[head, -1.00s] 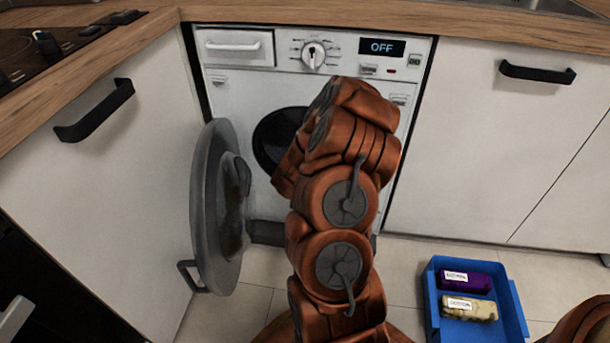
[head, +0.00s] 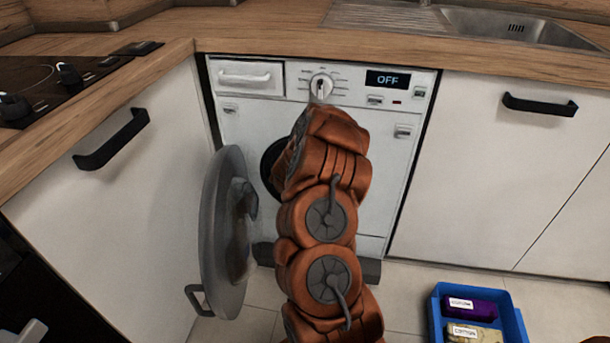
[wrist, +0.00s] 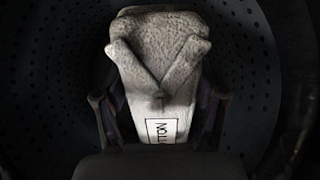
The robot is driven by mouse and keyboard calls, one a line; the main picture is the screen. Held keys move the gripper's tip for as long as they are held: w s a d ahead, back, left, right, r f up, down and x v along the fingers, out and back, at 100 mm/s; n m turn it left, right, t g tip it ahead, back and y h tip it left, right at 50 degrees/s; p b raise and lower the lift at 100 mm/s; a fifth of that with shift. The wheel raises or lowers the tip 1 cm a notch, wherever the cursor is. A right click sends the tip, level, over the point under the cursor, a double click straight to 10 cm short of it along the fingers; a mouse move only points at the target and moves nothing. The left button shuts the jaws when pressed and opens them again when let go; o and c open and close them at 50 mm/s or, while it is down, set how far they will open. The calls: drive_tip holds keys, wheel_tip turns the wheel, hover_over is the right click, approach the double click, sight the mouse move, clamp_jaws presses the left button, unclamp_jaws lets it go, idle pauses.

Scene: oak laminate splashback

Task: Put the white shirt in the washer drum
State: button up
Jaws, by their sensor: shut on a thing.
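The white shirt (wrist: 158,70) is folded, with a collar and a label whose readable letters look like the end of "COTTON". It shows in the wrist view, between the two fingers of my gripper (wrist: 160,115), which is shut on it. Around it is the dark, perforated inside of the washer drum (wrist: 255,70). I cannot tell whether the shirt touches the drum wall. In the head view my arm covers most of the drum opening (head: 272,168) and hides the gripper and shirt. The washer (head: 385,150) has its round door (head: 212,235) swung open to the left.
A blue tray (head: 436,318) on the floor at lower right holds a purple folded item (head: 470,307) and a pale yellowish one (head: 474,333). The open door stands close to the left of my arm. The washer's display (head: 388,79) reads OFF.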

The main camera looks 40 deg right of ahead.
drive_tip(key=w+p, duration=0.1)
drive_tip(key=w+d+p, duration=0.1)
drive_tip(key=w, duration=0.1)
drive_tip(key=shift+w+d+r, duration=0.1)
drive_tip(key=shift+d+r, duration=0.05)
drive_tip(key=shift+r, duration=0.05)
drive_tip(key=shift+w+d+f+p, duration=0.1)
drive_tip(key=shift+w+d+p, duration=0.2)
drive_tip(key=shift+w+p, duration=0.6)
drive_tip(key=o, duration=1.3)
drive_tip(key=shift+s, duration=0.1)
drive_tip(key=shift+o, duration=0.2)
drive_tip(key=v, duration=1.2)
drive_tip(key=shift+f, duration=0.1)
